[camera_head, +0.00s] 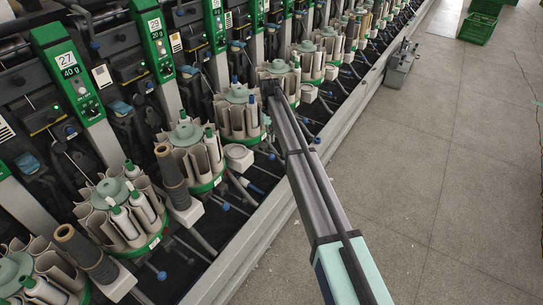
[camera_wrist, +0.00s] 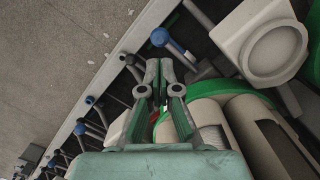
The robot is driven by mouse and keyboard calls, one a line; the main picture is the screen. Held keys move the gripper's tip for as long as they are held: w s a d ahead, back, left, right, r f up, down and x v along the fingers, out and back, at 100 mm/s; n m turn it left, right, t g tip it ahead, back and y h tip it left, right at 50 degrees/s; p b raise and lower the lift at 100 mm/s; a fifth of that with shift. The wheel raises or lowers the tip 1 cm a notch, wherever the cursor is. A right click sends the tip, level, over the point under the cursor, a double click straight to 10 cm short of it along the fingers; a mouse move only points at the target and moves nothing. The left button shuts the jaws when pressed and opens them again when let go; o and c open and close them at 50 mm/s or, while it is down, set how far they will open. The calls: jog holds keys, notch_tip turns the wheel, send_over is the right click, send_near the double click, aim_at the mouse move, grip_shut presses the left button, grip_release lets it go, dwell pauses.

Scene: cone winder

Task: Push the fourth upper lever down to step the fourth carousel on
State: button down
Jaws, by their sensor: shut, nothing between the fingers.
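My gripper (camera_wrist: 158,68) is shut and empty, its fingertips together in the wrist view. A lever with a blue knob (camera_wrist: 160,37) shows just beyond the fingertips; they look close, but I cannot tell whether they touch. A carousel with a green rim (camera_wrist: 205,90) and beige pockets lies right of the fingers. In the head view my arm reaches over the front rail to a carousel (camera_head: 278,72) in the row, and hides part of it. The gripper itself is hardly visible there. Which lever is the fourth upper one I cannot tell.
More carousels with green rims (camera_head: 121,214) stand along the machine, with blue-knobbed levers (camera_head: 161,275) below them. A white square holder (camera_wrist: 266,43) is at the wrist view's upper right. The grey rail (camera_head: 256,240) borders the open floor (camera_head: 450,150). Green crates (camera_head: 478,28) stand far back.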

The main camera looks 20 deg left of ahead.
aim_at(272, 155)
jog(key=shift+f, duration=0.15)
jog(key=shift+s+d+f+b, duration=0.15)
jog(key=shift+f+b, duration=0.8)
jog(key=shift+f, duration=0.7)
jog(key=shift+s+d+f+b, duration=0.15)
jog(key=shift+f+b, duration=0.8)
jog(key=shift+f, duration=0.7)
jog(key=shift+a, duration=0.1)
jog(key=shift+f, duration=0.2)
